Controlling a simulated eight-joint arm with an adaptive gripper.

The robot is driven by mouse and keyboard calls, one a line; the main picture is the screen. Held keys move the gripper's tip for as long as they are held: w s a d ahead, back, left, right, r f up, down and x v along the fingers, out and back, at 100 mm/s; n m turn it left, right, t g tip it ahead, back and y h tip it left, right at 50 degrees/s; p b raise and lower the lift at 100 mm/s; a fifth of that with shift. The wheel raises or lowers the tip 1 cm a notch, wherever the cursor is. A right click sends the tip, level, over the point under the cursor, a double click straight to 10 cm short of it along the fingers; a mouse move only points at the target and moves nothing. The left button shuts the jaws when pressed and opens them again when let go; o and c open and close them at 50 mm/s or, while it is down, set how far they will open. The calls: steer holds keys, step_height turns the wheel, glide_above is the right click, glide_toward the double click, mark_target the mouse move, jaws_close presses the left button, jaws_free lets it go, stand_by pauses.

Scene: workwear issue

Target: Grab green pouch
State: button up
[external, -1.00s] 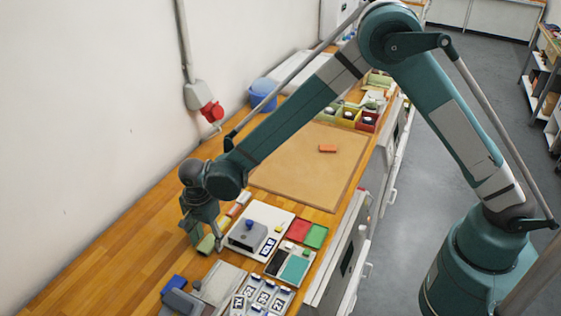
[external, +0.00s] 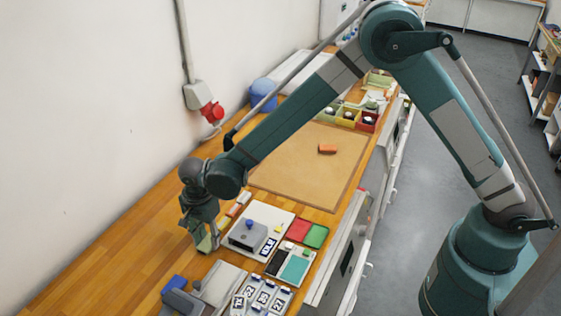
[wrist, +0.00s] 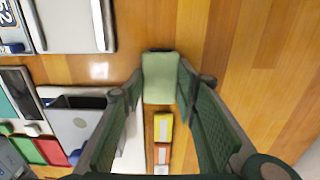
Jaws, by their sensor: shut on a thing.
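The green pouch (wrist: 159,78) is a pale green, flat-looking piece in the upper middle of the wrist view. My gripper (wrist: 160,82) has its two dark green fingers on either side of it, shut on it near the tips. In the external view my gripper (external: 207,242) points down at the left of the white tray, and the pouch is mostly hidden behind the fingers. I cannot tell whether the pouch touches the bench or is slightly above it.
Yellow and orange items (wrist: 163,128) lie in a row close below the pouch. A white tray with a grey box (external: 246,235) stands right beside my gripper. Red and green pads (external: 299,230) lie further right. Bare wooden bench (external: 120,255) is free at the left.

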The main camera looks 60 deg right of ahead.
mark_target(208, 242)
step_height(208, 242, up, 10)
steer(key=shift+f+b, duration=0.15)
steer(key=shift+b, duration=0.2)
